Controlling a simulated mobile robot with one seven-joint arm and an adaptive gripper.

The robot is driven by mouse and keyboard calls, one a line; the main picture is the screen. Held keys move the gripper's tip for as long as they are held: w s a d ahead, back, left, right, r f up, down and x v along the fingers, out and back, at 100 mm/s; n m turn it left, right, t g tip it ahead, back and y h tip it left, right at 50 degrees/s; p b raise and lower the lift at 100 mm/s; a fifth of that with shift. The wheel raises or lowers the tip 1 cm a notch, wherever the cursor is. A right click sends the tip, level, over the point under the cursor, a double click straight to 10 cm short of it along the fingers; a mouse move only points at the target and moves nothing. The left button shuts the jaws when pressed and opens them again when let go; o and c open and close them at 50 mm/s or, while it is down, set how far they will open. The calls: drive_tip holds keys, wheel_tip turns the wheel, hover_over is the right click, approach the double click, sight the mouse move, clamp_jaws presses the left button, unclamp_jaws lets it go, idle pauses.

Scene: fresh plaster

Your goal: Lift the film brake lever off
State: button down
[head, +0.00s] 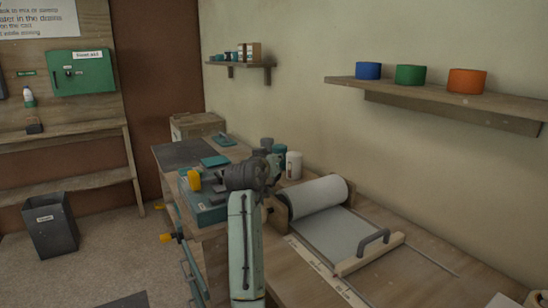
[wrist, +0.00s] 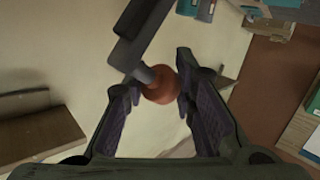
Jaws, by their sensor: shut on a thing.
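In the wrist view a round red-brown knob (wrist: 161,86) on a grey stem joins a dark bar (wrist: 143,35), which looks like the film brake lever. My gripper (wrist: 158,82) has its purple-padded fingers on both sides of the knob, shut on it. In the head view my gripper (head: 268,172) is above the workbench, left of the white film roll (head: 318,196). The lever is hidden there behind my arm and gripper. I cannot tell whether the lever still touches its mount.
A wooden bar with a grey handle (head: 372,242) lies across the sheet at right. A wall shelf (head: 430,95) holds coloured tubs.

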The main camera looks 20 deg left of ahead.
drive_tip(key=shift+s+a+r, duration=0.15)
drive_tip(key=shift+a, duration=0.15)
drive_tip(key=c, duration=1.5)
unclamp_jaws()
drive_tip(key=shift+o, duration=0.9)
drive_tip(key=shift+d, duration=0.1)
drive_tip(key=v, duration=1.2)
